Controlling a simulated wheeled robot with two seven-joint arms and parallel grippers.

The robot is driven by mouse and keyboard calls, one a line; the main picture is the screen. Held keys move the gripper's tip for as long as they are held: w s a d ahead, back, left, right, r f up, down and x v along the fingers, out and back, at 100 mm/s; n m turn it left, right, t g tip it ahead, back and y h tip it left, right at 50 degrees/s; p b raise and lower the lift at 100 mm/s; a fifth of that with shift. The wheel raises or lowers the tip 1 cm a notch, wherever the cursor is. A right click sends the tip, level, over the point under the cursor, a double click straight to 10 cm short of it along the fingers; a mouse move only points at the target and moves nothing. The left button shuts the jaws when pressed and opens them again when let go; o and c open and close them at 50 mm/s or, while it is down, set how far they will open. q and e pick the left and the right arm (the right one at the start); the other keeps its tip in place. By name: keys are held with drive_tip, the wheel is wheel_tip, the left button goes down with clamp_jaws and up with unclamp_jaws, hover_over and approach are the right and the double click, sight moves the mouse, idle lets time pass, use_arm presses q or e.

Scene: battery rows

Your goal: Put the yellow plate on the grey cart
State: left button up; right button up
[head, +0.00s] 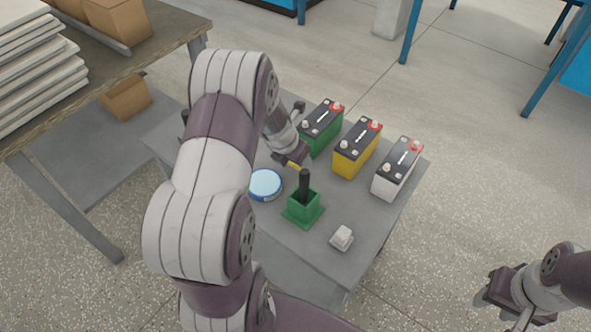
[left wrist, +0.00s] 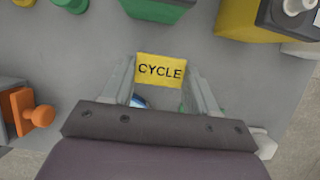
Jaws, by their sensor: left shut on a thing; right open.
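The yellow plate (left wrist: 160,71) reads "CYCLE" in the left wrist view and sits between the two fingers of my left gripper (left wrist: 162,84), which is shut on it. In the head view only a small yellow edge of the plate (head: 293,164) shows at the tip of my left gripper (head: 289,159). The plate is over the grey cart (head: 390,222), near the blue tin; I cannot tell whether it touches the top. My right gripper (head: 506,300) is open and empty at the lower right, away from the cart.
On the cart stand green (head: 321,128), yellow (head: 357,148) and white (head: 397,168) batteries in a row. In front are a blue round tin (head: 265,184), a green holder (head: 303,208) with a black handle and a small white block (head: 342,237). An orange object (left wrist: 30,112) shows at left.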

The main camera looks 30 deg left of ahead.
sight(296, 167)
use_arm(q)
drive_tip(key=shift+f+b, duration=0.4)
drive_tip(key=shift+f, duration=1.1)
use_arm(e)
drive_tip(key=shift+f, duration=0.95)
use_arm(q)
drive_tip(key=shift+f, duration=0.15)
drive_tip(key=o, duration=1)
drive_tip(key=p+v, duration=0.5)
drive_tip(key=v, duration=0.7)
drive_tip(key=shift+r, duration=0.25)
use_arm(e)
wheel_tip(296, 167, up, 6)
drive_tip(key=shift+f, duration=0.2)
